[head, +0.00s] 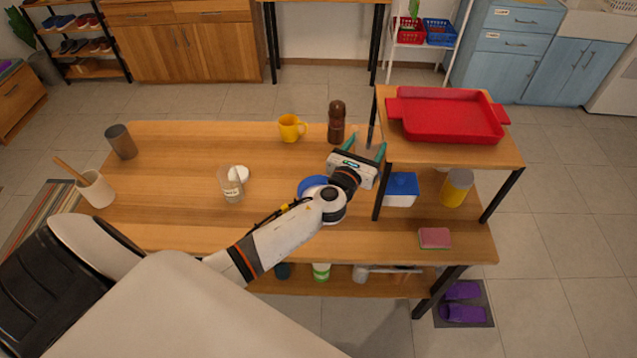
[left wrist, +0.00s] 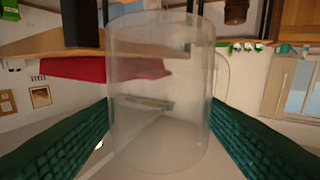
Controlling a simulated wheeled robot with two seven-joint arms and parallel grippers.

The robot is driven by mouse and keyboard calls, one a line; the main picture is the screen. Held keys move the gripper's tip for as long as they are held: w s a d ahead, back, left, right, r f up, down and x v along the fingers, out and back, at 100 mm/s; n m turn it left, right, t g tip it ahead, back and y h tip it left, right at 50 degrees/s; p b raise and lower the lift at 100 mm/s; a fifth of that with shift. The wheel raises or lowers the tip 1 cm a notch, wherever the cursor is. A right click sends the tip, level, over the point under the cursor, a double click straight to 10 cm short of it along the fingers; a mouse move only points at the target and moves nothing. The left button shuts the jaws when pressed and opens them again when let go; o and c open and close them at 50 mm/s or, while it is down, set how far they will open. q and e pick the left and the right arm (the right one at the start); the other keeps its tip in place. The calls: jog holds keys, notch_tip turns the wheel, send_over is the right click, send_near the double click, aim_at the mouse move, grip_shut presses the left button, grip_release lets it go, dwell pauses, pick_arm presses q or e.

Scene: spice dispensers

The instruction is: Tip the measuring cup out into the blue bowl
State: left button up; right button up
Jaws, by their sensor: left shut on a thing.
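My left gripper (head: 366,143) is shut on a clear measuring cup, near the back of the table beside the raised shelf. In the left wrist view the cup (left wrist: 160,95) stands between the two green fingers (left wrist: 160,130), see-through, with a handle at its right side. I cannot make out any contents in it. In the head view the cup is too faint to tell its tilt. The blue bowl (head: 308,184) shows as a blue edge on the table, mostly hidden behind my left arm. The gripper is beyond it and to its right. My right gripper is not in view.
A yellow mug (head: 291,128) and a brown bottle (head: 336,122) stand at the back. A labelled clear jar (head: 230,184) stands left of my arm. A red tray (head: 446,115) lies on the raised shelf at right. The left-middle table is mostly clear.

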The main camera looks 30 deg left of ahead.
pick_arm(q)
jog(key=shift+d+r+p, duration=0.1)
jog(key=shift+r+p, duration=0.6)
jog(key=shift+r, duration=0.65)
notch_tip(320, 180, up, 5)
jog(key=shift+f, duration=0.1)
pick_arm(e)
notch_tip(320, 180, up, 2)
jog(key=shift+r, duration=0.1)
pick_arm(q)
jog(key=s+d+f+b, duration=0.1)
jog(key=s+f+b, duration=0.3)
jog(key=s, duration=0.4)
jog(key=s+d+f+m+h+b, duration=0.1)
jog(key=s+f+b, duration=0.3)
jog(key=s, duration=0.4)
jog(key=s+d+f+b, duration=0.3)
jog(key=s+b, duration=0.3)
jog(key=s, duration=0.2)
jog(key=shift+d+f+h, duration=0.15)
jog(key=shift+f+h, duration=0.25)
jog(key=shift+f, duration=0.4)
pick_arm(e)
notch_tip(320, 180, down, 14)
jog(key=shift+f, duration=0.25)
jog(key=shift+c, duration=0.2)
